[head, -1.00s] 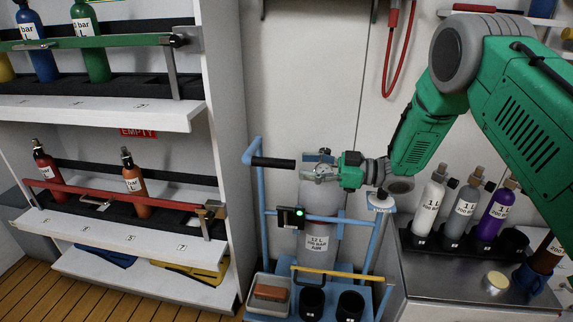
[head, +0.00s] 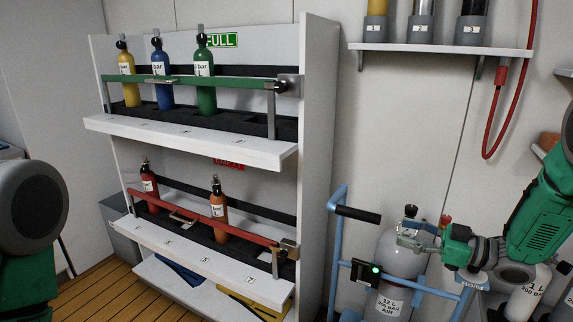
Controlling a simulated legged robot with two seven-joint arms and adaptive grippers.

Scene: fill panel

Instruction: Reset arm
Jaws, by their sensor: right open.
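My right gripper (head: 418,234) is at the right of the head view, open, at the top of the large grey 12 L air cylinder (head: 391,302). Its fingers overlap the cylinder's valve in the picture; I cannot tell whether they touch it. My right arm reaches in from the right edge. Part of my left arm shows at the lower left edge, but its gripper is out of view.
The cylinder stands on a blue trolley (head: 337,262) with a black handle and a green-lit box (head: 365,273). A white rack (head: 318,165) holds small bottles behind green and red bars. A wall shelf (head: 440,49) carries more cylinders. Wooden floor (head: 95,290) shows at lower left.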

